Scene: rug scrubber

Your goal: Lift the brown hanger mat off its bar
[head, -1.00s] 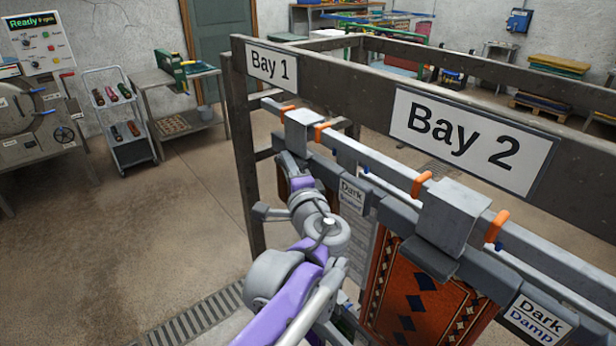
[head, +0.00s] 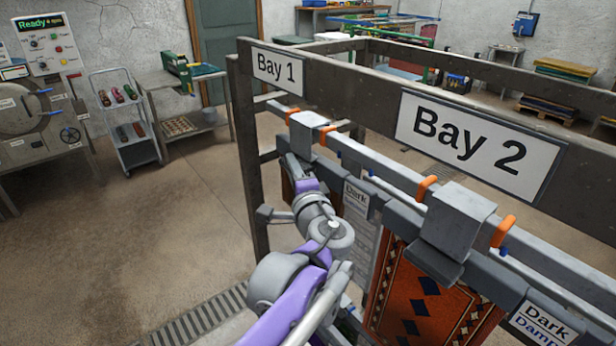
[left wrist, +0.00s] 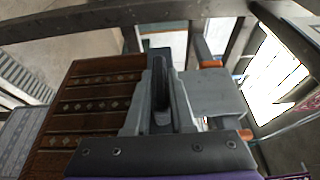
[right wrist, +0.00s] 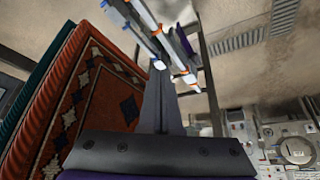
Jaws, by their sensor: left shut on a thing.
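The brown patterned hanger mat (left wrist: 88,105) hangs at the left of the left wrist view. In the head view only a brown strip of it (head: 288,192) shows behind my left arm, under the Bay 1 sign. A grey hanger bracket (head: 307,121) sits over the rail there, and shows as a grey block in the left wrist view (left wrist: 218,92). My left gripper (left wrist: 160,90) is shut on the grey hanger part beside the mat's top edge; its fingertips are mostly hidden in the head view. My right gripper (right wrist: 162,75) appears shut and empty, near an orange-red rug.
The orange-red rug (head: 425,295) hangs in Bay 2 from its own grey bracket (head: 458,222), with a Dark Damp label (head: 543,325). The grey rail (head: 375,170) has orange stops (head: 425,188). A dark frame beam (head: 350,85) crosses above. Open floor (head: 150,230) lies left.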

